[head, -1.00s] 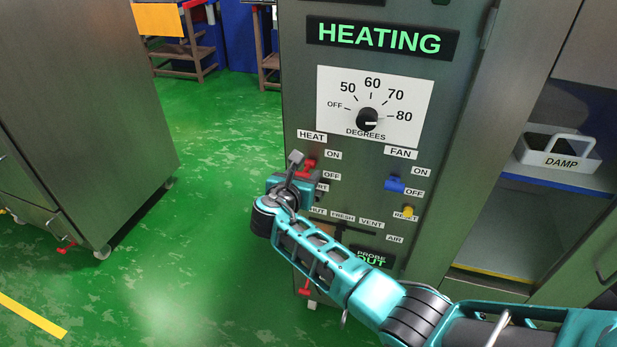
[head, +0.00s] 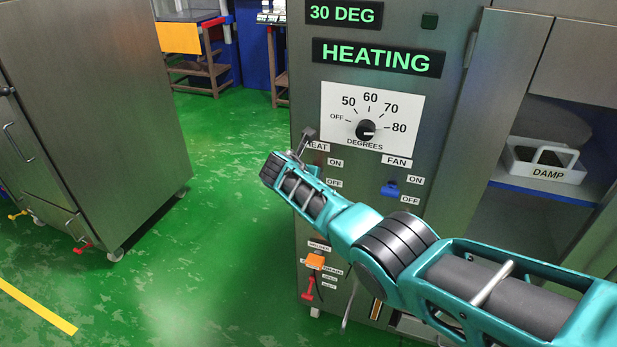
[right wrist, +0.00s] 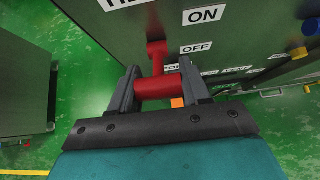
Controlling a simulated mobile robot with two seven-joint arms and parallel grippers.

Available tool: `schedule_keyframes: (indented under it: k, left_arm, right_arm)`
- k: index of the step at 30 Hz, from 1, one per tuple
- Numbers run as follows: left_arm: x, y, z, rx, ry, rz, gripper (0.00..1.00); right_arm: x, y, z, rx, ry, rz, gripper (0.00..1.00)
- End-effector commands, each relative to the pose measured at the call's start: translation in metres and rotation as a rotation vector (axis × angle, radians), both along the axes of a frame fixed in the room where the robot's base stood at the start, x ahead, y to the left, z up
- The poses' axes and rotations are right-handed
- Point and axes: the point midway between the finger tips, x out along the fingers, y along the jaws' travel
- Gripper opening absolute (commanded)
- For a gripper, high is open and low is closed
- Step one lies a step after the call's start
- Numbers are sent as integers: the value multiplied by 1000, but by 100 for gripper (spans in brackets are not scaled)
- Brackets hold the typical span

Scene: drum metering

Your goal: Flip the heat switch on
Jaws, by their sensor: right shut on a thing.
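The heat switch is a red lever on the front of the grey heating panel (head: 455,130), beside its ON and OFF labels. In the right wrist view the red lever (right wrist: 155,88) lies between the fingers of my right gripper (right wrist: 157,70), which is shut on it. In the head view my right gripper (head: 312,160) is at the switch and hides most of the lever and part of the HEAT label. I cannot tell for sure whether the lever sits at ON or OFF. My left gripper is not in view.
A dial (head: 366,130) sits above the switch, and a blue fan switch (head: 390,188) is to the right. A sign reads HEATING (head: 376,58); the display reads 30 DEG (head: 343,13). An orange-and-red control (head: 315,261) is lower down. A grey cabinet (head: 90,110) stands left across open green floor.

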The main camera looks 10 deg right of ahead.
Motion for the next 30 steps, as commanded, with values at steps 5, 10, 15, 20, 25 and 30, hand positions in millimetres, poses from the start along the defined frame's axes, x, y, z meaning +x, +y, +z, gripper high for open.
schedule_keyframes:
  k: [5, 10, 15, 20, 25, 30]
  left_arm:
    - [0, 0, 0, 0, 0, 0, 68]
    - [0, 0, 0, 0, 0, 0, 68]
    - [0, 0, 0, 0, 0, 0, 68]
    - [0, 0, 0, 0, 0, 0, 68]
    - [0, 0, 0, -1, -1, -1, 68]
    - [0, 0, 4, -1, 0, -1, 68]
  right_arm:
    - [0, 0, -1, 5, 9, -2, 0]
    - [0, 0, -1, 5, 9, -2, 0]
    - [0, -1, -1, 6, 7, -2, 50]
    - [0, -1, 0, 4, 6, -1, 66]
    - [1, -1, 0, 4, 5, -1, 68]
    - [0, 0, 3, 4, 5, -1, 68]
